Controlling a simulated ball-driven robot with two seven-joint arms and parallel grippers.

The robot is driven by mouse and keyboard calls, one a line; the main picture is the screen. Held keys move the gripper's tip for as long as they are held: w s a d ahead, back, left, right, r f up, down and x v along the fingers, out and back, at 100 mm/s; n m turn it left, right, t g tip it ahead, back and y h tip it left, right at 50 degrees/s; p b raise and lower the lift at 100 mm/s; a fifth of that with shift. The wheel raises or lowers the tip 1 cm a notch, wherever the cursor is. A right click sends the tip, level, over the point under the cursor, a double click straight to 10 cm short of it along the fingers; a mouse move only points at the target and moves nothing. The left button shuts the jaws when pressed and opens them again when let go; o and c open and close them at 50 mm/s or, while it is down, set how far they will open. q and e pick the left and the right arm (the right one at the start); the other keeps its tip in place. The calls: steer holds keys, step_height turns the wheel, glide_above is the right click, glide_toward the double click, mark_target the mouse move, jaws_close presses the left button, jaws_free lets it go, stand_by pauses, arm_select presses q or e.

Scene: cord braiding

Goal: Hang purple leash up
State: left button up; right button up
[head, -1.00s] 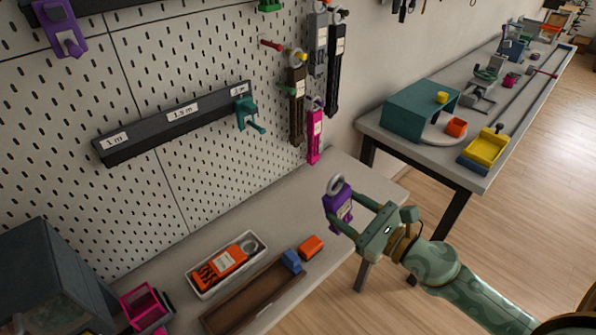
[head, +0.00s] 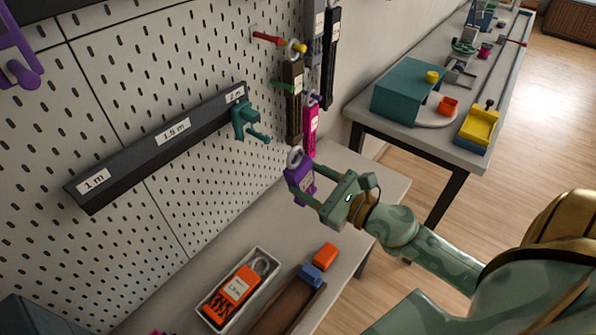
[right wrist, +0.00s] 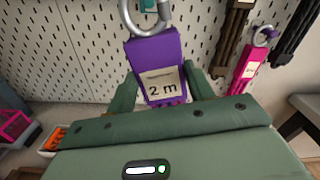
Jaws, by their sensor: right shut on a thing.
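The purple leash (head: 299,180) is a short purple bundle with a metal ring on top. My right gripper (head: 302,190) is shut on it and holds it upright above the bench, in front of the pegboard. In the right wrist view the purple leash (right wrist: 154,62) carries a label reading "2 m", and its ring points up. A dark rail (head: 135,163) on the pegboard has labels "1 m", "1.5 m" and a third too small to read. A teal hook (head: 246,120) sits near the rail's right end, up and left of the leash, and looks empty. My left gripper is not in view.
A pink leash (head: 310,128) and dark leashes hang on the pegboard (head: 190,70) right of the teal hook. A white tray (head: 213,312) with an orange leash (head: 234,294), a blue block (head: 311,274) and an orange block (head: 325,255) are on the bench.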

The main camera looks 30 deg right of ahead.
steer(key=shift+w+a+r+p, duration=0.25)
steer(key=shift+w+p, duration=0.2)
steer(key=shift+w, duration=0.15)
steer(key=shift+w+a, duration=0.1)
steer(key=shift+w, duration=0.3)
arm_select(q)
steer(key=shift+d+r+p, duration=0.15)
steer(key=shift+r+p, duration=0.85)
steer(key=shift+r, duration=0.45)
arm_select(e)
steer(key=x, duration=0.7)
steer(key=shift+w+a+f, duration=0.1)
steer(key=shift+w+f, duration=0.05)
steer(key=shift+w, duration=0.05)
steer(key=shift+o, duration=1.4)
steer(key=shift+c, duration=0.8)
